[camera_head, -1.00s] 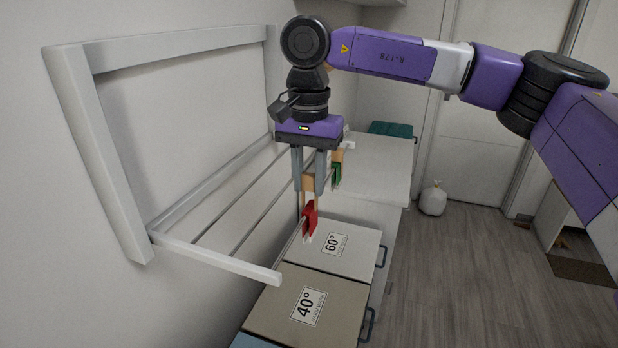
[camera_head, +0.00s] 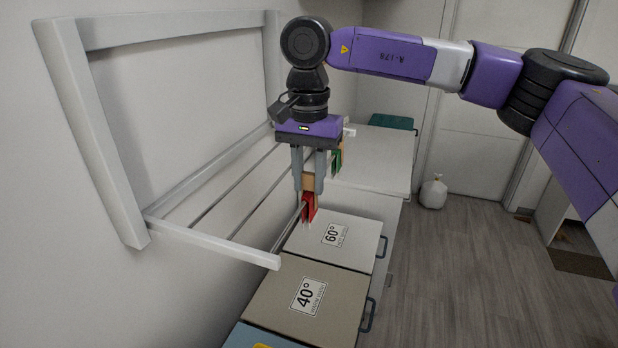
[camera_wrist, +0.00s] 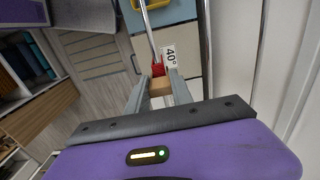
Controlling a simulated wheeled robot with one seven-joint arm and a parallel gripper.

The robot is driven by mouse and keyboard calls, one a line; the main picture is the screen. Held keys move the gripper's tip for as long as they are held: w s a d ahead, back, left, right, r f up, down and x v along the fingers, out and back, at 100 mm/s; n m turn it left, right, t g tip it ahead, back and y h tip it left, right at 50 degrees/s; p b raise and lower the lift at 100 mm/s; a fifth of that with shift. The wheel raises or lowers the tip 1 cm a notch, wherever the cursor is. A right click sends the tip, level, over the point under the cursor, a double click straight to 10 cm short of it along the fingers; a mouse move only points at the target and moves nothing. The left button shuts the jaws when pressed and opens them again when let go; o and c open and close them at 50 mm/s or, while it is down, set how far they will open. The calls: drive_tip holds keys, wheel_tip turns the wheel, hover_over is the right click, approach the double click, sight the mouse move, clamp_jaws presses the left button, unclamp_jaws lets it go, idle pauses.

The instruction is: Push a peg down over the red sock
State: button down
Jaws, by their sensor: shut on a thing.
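The red sock (camera_head: 309,208) hangs over the front rail of the wall drying rack. My gripper (camera_head: 308,184) points down above it, shut on a wooden peg (camera_head: 308,181). The peg is right at the top of the sock; whether it straddles the sock and rail I cannot tell. In the wrist view the peg (camera_wrist: 160,87) sits between the fingers, with the red sock (camera_wrist: 158,69) just beyond it. A green sock (camera_head: 337,162) hangs farther along the rail, partly hidden behind my gripper.
The white drying rack (camera_head: 210,246) juts from the left wall with several thin rails. Below are lidded bins marked 60° (camera_head: 345,240) and 40° (camera_head: 325,300). A white counter (camera_head: 375,160) stands behind.

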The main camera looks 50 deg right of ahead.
drive_tip(key=c, duration=1)
unclamp_jaws()
drive_tip(key=shift+c, duration=0.2)
drive_tip(key=shift+r+b, duration=0.7)
drive_tip(key=shift+r, duration=3.25)
